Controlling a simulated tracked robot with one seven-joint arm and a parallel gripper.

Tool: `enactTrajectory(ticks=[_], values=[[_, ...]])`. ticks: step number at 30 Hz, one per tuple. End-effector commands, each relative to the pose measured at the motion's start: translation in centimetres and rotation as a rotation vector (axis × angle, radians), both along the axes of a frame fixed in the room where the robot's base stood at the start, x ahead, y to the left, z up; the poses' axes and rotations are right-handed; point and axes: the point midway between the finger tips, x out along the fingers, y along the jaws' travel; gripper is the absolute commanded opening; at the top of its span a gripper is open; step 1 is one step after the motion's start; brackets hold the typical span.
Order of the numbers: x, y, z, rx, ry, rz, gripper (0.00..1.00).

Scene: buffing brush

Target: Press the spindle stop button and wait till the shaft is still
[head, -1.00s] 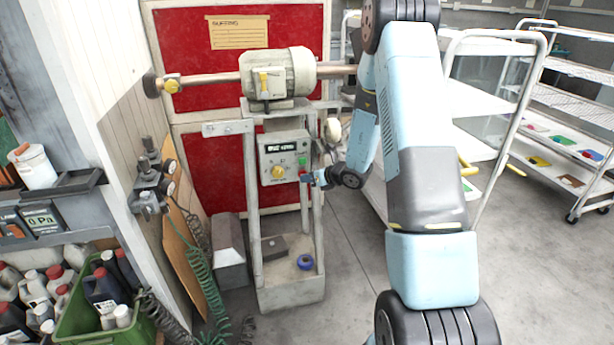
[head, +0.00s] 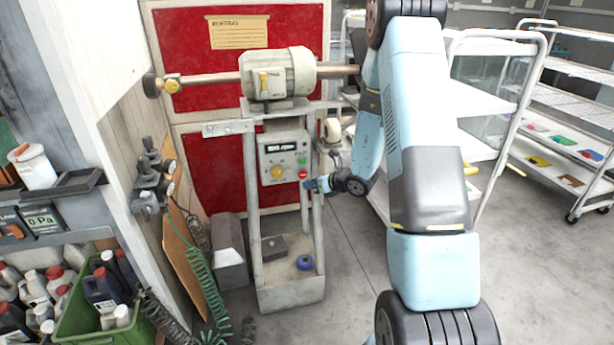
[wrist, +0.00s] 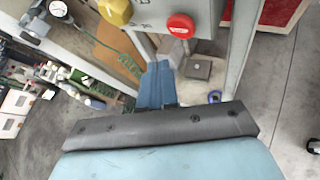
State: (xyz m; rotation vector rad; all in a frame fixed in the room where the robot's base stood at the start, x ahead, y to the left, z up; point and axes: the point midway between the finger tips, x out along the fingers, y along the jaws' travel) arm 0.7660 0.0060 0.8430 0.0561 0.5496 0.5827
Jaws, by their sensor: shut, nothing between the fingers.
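The control box (head: 284,158) has a small display (head: 281,148), a green button (head: 301,160), a red stop button (head: 302,175) and a yellow knob (head: 278,172). The red button also shows at the top of the wrist view (wrist: 180,26). My gripper (head: 309,185) is shut and empty, just below and right of the red button, apparently clear of it. Its blue fingers (wrist: 157,85) point toward the box's lower edge in the wrist view. Above the box is the motor (head: 278,75) with its shaft (head: 210,79). I cannot tell whether the shaft turns.
A stand tray (head: 290,292) below holds a blue roll (head: 305,262) and a dark block. Wheeled racks (head: 480,100) stand at right. A green crate of bottles (head: 140,325) and coiled hoses are at lower left. The floor right of the stand is clear.

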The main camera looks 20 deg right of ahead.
Motion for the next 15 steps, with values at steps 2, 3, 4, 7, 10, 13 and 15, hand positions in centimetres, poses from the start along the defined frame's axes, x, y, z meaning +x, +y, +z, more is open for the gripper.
enactTrajectory(ticks=[2, 3, 4, 7, 10, 13, 15], values=[[-0.7, 0.0, 0.0, 0.001, 0.001, -0.001, 0.00], [-1.0, 0.0, 0.0, 0.001, 0.001, -0.001, 0.00], [-1.2, 0.0, 0.0, 0.001, 0.001, 0.000, 0.00], [-2.0, 0.0, 0.0, -0.001, 0.001, 0.000, 0.00], [-2.4, 0.0, 0.0, 0.000, 0.000, 0.000, 0.00], [-2.6, 0.0, 0.0, 0.001, -0.001, 0.000, 0.00], [-2.6, 0.0, 0.0, 0.001, -0.001, 0.000, 0.00]])
